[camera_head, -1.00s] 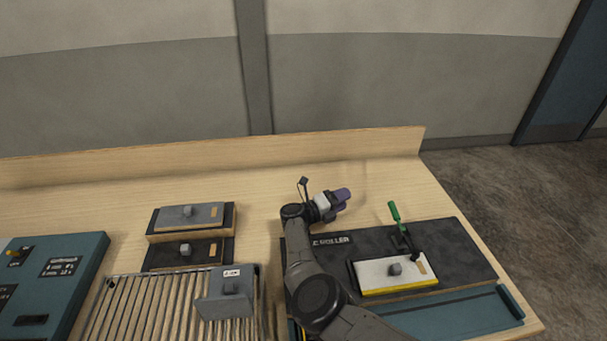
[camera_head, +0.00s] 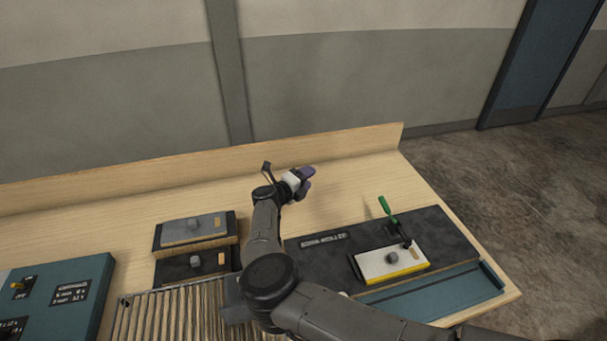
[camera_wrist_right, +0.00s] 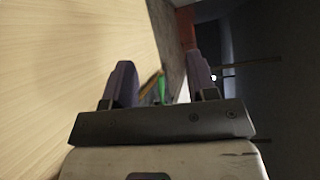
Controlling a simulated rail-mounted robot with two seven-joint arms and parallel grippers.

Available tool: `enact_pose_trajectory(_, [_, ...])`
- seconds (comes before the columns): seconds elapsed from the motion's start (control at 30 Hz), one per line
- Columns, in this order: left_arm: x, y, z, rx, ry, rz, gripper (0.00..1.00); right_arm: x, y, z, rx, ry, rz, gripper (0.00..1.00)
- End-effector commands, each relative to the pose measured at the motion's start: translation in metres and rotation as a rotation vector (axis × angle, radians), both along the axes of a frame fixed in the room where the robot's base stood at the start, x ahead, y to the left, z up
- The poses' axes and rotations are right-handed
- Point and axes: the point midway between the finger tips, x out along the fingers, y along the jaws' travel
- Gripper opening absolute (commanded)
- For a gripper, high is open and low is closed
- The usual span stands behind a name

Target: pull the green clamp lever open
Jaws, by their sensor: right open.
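The green clamp lever (camera_head: 386,206) stands upright and tilted at the back of a dark mat, by a white block with a yellow edge (camera_head: 393,261). My right gripper (camera_head: 310,178) is up and to the left of the lever, apart from it, over the back of the wooden bench. In the right wrist view its two purple-grey fingers (camera_wrist_right: 163,82) are spread with nothing held. A small green piece, likely the lever (camera_wrist_right: 161,87), shows between them in the distance. My left gripper is in neither view.
A dark mat (camera_head: 445,229) with a teal channel (camera_head: 425,297) lies at the right. A slatted roller bed (camera_head: 170,315), grey blocks (camera_head: 194,227) and a teal control panel (camera_head: 75,305) are to the left. The bench top around my right gripper is bare.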

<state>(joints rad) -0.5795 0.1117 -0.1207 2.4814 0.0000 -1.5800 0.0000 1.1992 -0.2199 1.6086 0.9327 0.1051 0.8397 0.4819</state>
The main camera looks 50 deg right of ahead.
Motion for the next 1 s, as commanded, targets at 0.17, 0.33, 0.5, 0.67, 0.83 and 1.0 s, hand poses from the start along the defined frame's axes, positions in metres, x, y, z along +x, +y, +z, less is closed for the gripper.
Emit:
enact_pose_trajectory(0.17, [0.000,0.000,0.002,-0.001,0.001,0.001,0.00,0.002,0.000,0.005,0.000,-0.006,0.000,0.53])
enact_pose_trajectory(0.33, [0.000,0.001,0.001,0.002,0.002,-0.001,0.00,0.002,0.000,0.006,0.000,-0.006,0.000,0.53])
enact_pose_trajectory(0.5, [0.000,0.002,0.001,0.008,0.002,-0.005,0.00,0.002,0.000,0.006,0.000,-0.006,0.000,0.53])
enact_pose_trajectory(0.67, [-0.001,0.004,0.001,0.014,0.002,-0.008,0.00,0.002,0.000,0.006,0.000,-0.006,0.000,0.53])
enact_pose_trajectory(0.83, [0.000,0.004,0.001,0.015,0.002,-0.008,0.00,0.002,0.000,0.006,0.000,0.006,0.002,0.53])
enact_pose_trajectory(1.0, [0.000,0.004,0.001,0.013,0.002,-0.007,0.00,0.025,0.003,-0.001,0.041,0.062,0.156,0.53])
